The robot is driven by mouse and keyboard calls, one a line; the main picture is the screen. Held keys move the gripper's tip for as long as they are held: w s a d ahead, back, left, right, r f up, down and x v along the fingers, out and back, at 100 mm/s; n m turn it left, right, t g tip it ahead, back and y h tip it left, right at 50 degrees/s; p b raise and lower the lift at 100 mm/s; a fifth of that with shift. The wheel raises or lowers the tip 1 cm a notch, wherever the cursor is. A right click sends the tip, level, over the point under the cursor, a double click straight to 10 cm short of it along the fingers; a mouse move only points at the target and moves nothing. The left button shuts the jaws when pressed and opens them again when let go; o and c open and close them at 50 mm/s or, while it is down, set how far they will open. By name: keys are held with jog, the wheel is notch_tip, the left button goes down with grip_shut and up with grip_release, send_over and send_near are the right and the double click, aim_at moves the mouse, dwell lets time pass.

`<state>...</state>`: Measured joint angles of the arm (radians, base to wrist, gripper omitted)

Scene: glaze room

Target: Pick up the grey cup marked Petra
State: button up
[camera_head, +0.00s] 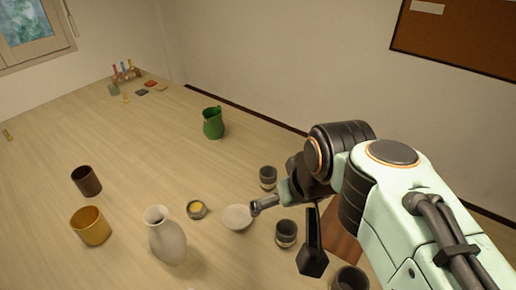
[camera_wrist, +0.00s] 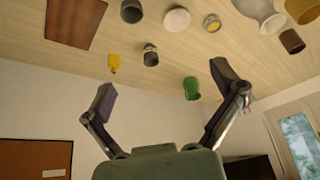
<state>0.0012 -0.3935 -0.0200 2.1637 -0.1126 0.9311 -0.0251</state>
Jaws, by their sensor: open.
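Several dark grey cups with lighter bands stand on the wooden table, and I cannot read a name on any. In the head view, one grey cup (camera_head: 268,178) is beside the arm, another grey cup (camera_head: 286,233) shows between my fingers, and a third grey cup (camera_head: 349,278) is cut by the bottom edge. The wrist view shows a banded grey cup (camera_wrist: 150,56) and a darker cup (camera_wrist: 131,11) at the top edge. My gripper (camera_head: 284,235) is wide open and empty above the table; its spread fingers also show in the wrist view (camera_wrist: 163,84).
A white disc (camera_head: 237,217), a small bowl with yellow contents (camera_head: 197,209), a pale vase (camera_head: 166,236), a yellow cup (camera_head: 91,226) and a brown cup (camera_head: 86,181) stand left. A green jug (camera_head: 213,123) is farther back. A brown board (camera_head: 341,240) is partly hidden. A yellow object (camera_wrist: 114,62) shows in the wrist view.

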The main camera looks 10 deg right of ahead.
jog(key=w+r+t, duration=0.2)
jog(key=w+r, duration=0.2)
jog(key=w, duration=0.9)
send_over(268, 174)
jog(key=s, duration=0.4)
notch_tip(268, 174, down, 16)
jog(key=f+g, duration=0.1)
jog(key=f, duration=0.7)
jog(key=f+g, duration=0.1)
jog(key=f, duration=0.3)
jog(key=shift+s+a+m+g+h, duration=0.2)
jog(key=shift+s+m+g+h, duration=0.1)
jog(key=shift+m, duration=0.1)
jog(key=x, duration=0.6)
jog(key=shift+w, duration=0.1)
jog(key=shift+c, duration=0.3)
jog(key=c, duration=1.3)
